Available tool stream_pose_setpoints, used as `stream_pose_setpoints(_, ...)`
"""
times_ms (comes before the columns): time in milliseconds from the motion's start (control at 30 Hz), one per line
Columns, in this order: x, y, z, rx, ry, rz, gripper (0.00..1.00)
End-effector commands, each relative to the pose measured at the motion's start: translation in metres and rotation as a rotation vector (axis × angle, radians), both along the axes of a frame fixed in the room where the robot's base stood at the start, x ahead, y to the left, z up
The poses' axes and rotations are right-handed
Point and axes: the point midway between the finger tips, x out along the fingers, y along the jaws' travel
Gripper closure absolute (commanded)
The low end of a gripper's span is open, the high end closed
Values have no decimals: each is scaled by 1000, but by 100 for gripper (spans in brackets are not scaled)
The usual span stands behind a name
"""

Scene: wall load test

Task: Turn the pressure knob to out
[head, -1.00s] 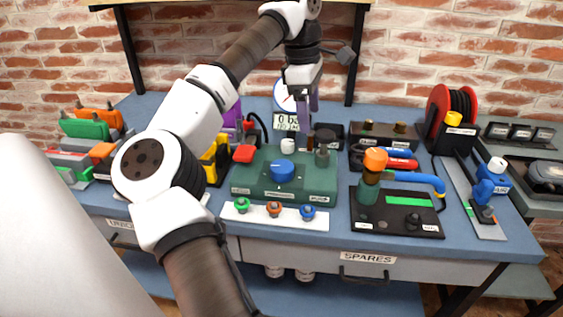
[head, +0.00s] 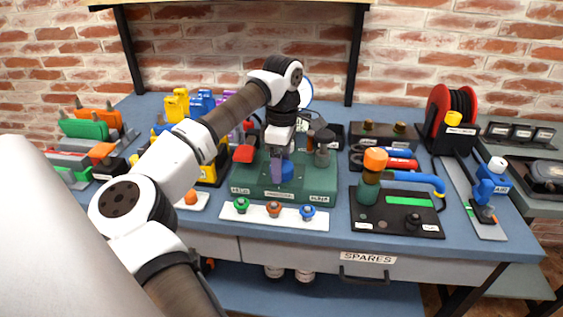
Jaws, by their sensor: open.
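The pressure knob is the blue round knob (head: 287,173) on top of the green box (head: 318,182), which stands in the middle of the bench. My gripper (head: 281,172) points down over the green box at the knob. Its purple fingers are open, and one finger shows at the knob's left side. The other finger is mostly hidden. I cannot tell whether the fingers touch the knob. The labels on the box's front are too small to read surely, and my gripper and wrist hide the rear of the box.
A white strip (head: 257,216) with green, orange and blue fittings lies in front of the box. A black panel (head: 372,225) with an orange-topped green post and blue handle is to the right. A red lever (head: 243,153) is at the box's left rear, and a dark grey post (head: 323,150) at its right rear.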

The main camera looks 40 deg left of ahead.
Motion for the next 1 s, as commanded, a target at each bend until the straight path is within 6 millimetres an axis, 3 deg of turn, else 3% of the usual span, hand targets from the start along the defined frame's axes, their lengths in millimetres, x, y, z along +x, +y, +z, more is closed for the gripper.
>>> stream_pose_setpoints(367, 0, 0, -6, 0, -1, 0, 26)
stream_pose_setpoints(700, 0, 0, -6, -1, 0, -1, 71)
stream_pose_setpoints(1000, 0, 0, -6, 0, 0, 35, 71)
